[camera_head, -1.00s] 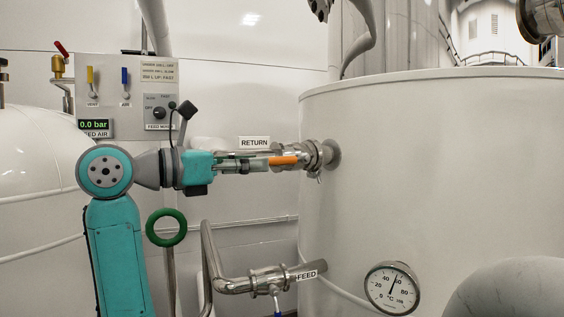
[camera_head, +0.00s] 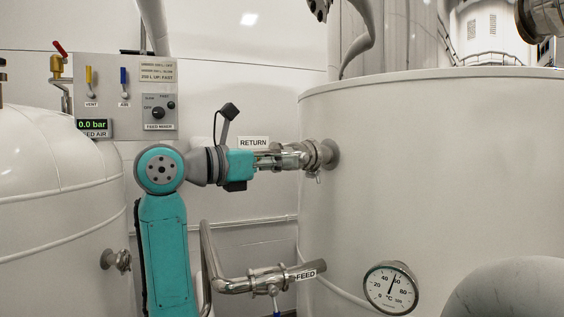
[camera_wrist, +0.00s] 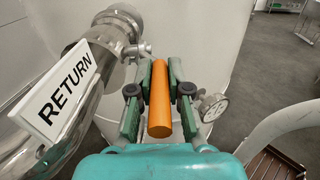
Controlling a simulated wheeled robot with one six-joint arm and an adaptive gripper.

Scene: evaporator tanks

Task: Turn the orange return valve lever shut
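The orange return valve lever (camera_wrist: 160,104) shows in the wrist view as a thick bar between the two fingers of my gripper (camera_wrist: 160,72). The fingers lie along both sides of it, with at most a slim gap; whether they touch it is unclear. In the head view my gripper (camera_head: 283,158) is at the return valve (camera_head: 314,156), under the RETURN label (camera_head: 254,142), and the orange lever is not visible there. The label also shows large in the wrist view (camera_wrist: 60,92), left of my gripper. The lever's valve joint is mostly hidden.
The return pipe enters the large white tank (camera_head: 430,170) on the right. Below are the FEED pipe (camera_head: 250,284) and a round thermometer (camera_head: 391,288). A control panel (camera_head: 128,95) stands at the back left, above another tank (camera_head: 50,200).

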